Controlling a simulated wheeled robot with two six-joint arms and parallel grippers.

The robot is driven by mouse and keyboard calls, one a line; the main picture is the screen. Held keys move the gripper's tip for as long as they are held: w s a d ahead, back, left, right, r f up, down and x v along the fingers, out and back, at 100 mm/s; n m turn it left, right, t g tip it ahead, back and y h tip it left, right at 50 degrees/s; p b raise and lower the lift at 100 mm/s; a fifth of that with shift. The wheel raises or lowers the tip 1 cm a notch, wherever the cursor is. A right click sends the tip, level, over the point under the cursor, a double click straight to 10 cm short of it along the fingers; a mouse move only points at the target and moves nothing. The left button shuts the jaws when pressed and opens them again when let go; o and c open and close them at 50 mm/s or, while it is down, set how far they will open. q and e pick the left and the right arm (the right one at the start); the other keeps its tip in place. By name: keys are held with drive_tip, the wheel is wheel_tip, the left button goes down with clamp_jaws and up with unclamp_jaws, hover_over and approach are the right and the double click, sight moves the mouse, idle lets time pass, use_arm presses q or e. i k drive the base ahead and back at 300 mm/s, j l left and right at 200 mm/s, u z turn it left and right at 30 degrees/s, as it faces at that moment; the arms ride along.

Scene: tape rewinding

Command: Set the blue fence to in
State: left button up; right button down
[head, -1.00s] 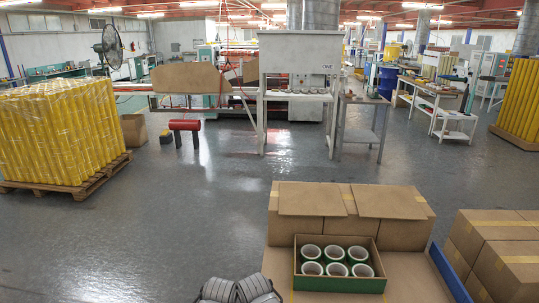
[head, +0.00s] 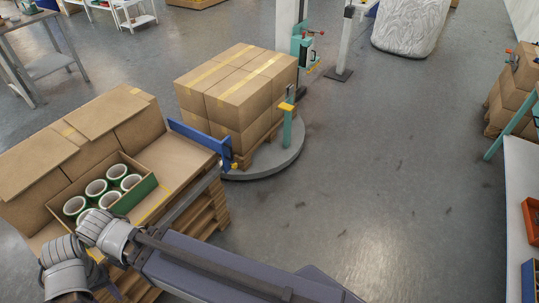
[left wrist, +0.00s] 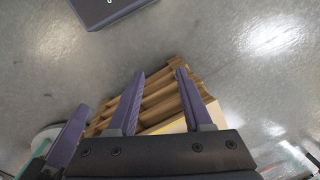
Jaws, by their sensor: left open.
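The blue fence (head: 197,137) is a long upright blue plate in the head view. It stands at the right edge of the carton-laden pallet (head: 207,218), between it and the round turntable (head: 290,158). A small yellow part (head: 235,166) sits by its near end, close to a grey bar. My left gripper (left wrist: 160,72) shows in the left wrist view, open and empty, with pallet slats seen beyond its fingers. The fence cannot be made out there. My right gripper is not in view.
An open carton (head: 139,190) of green-and-white rolls and closed cartons (head: 90,133) sit on the near pallet. Stacked cartons (head: 240,88) stand on the turntable, beside a green post (head: 287,128). A white bench (head: 520,190) is at right. The floor between is clear.

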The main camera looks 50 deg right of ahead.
sight(224, 147)
drive_tip(key=z, duration=1.4)
